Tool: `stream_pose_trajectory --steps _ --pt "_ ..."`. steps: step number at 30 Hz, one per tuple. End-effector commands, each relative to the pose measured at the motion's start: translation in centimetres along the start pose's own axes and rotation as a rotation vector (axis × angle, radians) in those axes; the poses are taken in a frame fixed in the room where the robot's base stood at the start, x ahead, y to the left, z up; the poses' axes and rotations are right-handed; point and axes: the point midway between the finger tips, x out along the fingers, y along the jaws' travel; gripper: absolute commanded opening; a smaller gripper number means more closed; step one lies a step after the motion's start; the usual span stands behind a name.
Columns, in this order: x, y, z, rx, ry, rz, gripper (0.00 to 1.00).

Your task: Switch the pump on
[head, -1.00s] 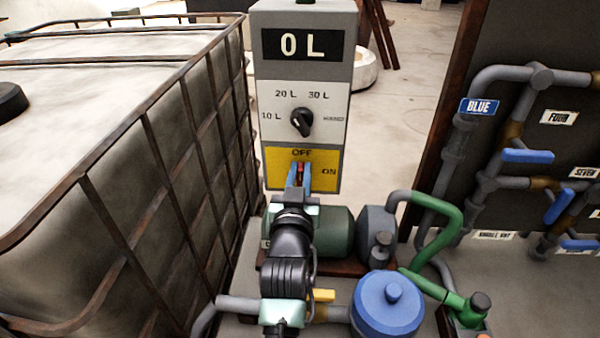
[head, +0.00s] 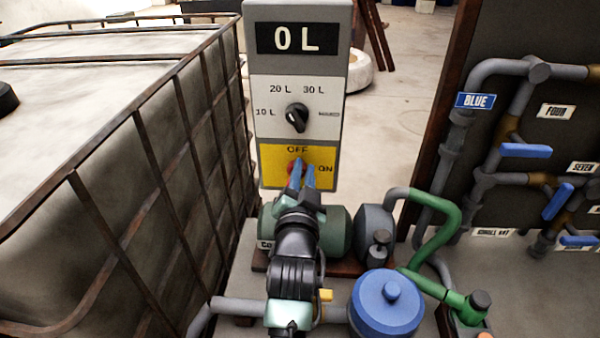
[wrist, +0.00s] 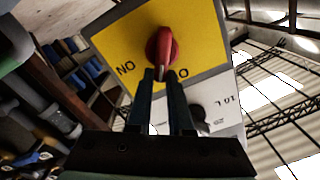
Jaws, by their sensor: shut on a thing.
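The pump switch is a red knob (head: 292,168) on the yellow panel (head: 270,170) of a grey control box, marked OFF above and ON at the right. It also shows in the wrist view (wrist: 160,45), where its handle points between the two marks, nearer OFF. My gripper (head: 304,165) has its blue fingers shut on the knob's handle, partly hiding it in the head view. The fingertips also show on the handle in the wrist view (wrist: 160,74). A green pump motor (head: 335,232) lies below the box, partly behind my arm.
A display (head: 299,38) reads 0 L above a black dial (head: 297,118). A caged tank (head: 100,170) stands close at left. A blue-lidded vessel (head: 386,305) and green pipe (head: 450,215) are at right. A dark board (head: 525,110) carries pipes and blue-handled valves.

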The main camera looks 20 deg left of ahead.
Motion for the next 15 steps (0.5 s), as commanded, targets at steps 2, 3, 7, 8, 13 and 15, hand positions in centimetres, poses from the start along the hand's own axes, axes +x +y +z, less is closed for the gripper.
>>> stream_pose_trajectory --steps 2,3,7,8,13,15 --pt "0.0 0.3 0.6 0.074 -0.011 0.004 0.0" --pt "0.0 0.4 0.6 0.113 -0.012 0.004 0.0" --pt "-0.1 0.8 0.6 0.237 -0.012 0.005 0.0" --pt "-0.1 0.8 0.7 0.265 -0.012 0.005 0.0" --pt "-0.1 1.2 0.8 0.426 -0.014 0.006 0.0" --pt "-0.1 1.3 0.9 0.493 -0.013 0.007 0.0"
